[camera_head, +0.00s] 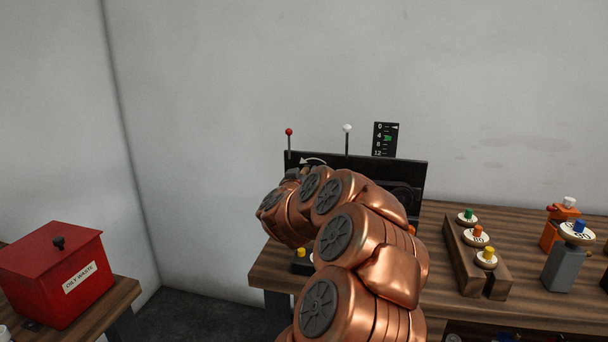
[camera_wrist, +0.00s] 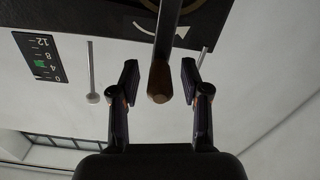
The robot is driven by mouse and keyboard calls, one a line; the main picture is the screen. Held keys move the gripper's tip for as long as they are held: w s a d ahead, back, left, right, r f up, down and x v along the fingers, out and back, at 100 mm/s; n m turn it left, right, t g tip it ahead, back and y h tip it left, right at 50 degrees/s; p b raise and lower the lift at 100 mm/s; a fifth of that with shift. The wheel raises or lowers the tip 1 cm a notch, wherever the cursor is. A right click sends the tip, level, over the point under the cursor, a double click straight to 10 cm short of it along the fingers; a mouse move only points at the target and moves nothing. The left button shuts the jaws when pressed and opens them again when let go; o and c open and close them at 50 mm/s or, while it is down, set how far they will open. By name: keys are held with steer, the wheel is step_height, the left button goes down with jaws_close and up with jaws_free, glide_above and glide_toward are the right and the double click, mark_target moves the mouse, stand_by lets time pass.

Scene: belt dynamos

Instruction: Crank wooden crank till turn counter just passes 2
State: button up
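The wooden crank handle (camera_wrist: 160,82) shows in the wrist view as a brown bar with a blunt end, coming from the dark machine panel (camera_wrist: 95,12). My gripper (camera_wrist: 158,76) is open, one finger on each side of the handle, with a visible gap to both fingers. In the head view my copper arm hides the crank and most of the dark machine (camera_head: 405,172). A black scale plate (camera_head: 385,139) marked 0, 4, 8, 12 stands above the machine. Its white pointer is at 0 and a green mark sits between 4 and 8. The plate also shows upside down in the wrist view (camera_wrist: 40,57).
A red-knobbed lever (camera_head: 289,143) and a white-knobbed lever (camera_head: 347,138) rise from the machine. A wooden rack (camera_head: 463,247) with coloured-knob discs and a grey post (camera_head: 567,268) stand right on the bench. A red oily waste bin (camera_head: 55,275) is at left.

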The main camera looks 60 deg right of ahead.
jaws_close()
stand_by(0.3)
